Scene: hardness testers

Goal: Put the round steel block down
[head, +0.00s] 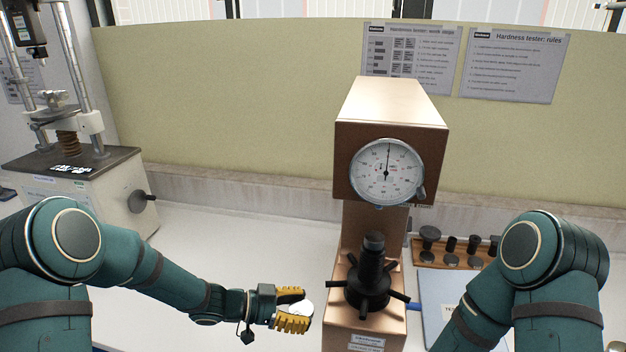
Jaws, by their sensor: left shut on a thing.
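The round steel block (300,309) is a small pale disc between the yellow fingers of my left gripper (292,311). The gripper is shut on it over the white bench top, just left of the tester's base. I cannot tell whether the block touches the bench. The copper-coloured hardness tester (390,110) stands in the middle, with a round dial on its front. Its dark anvil (374,243) sits on a spindle above a spoked handwheel (368,285), and nothing rests on the anvil. My right arm enters at the lower right; its gripper is outside the frame.
A wooden rack (432,256) with several dark anvils stands right of the tester. A grey-blue folder or board (437,292) lies in front of it. Another machine with columns (90,195) stands at the left. The bench (220,245) between the two machines is clear.

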